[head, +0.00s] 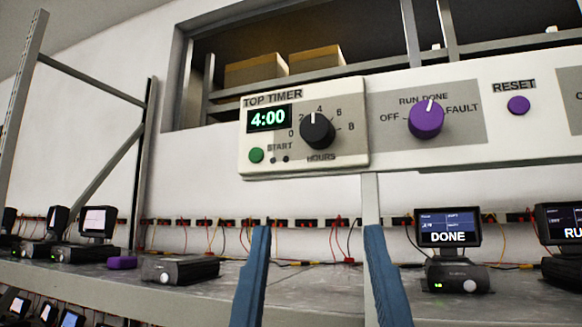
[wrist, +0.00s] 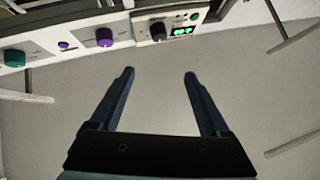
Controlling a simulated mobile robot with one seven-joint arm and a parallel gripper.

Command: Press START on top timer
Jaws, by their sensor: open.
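The top timer (head: 345,150) is a white panel section with a green 4:00 display (head: 268,118), a black HOURS knob (head: 318,130) turned near 4, and a green START button (head: 256,155) at its lower left. My gripper (head: 316,235) is open and empty. In the head view its two blue fingers stand below the timer, to the right of START, with a wide gap between them. In the wrist view my gripper (wrist: 160,73) is apart from the panel, and the timer's black knob (wrist: 158,31) and lit display (wrist: 183,31) show above the fingertips.
Right of the timer are a purple RUN/DONE/FAULT selector (head: 426,118) and a purple RESET button (head: 518,105). Below is a shelf (head: 320,285) with devices, a DONE screen (head: 448,227) and thin cables. A metal rack post (head: 371,205) stands behind my fingers.

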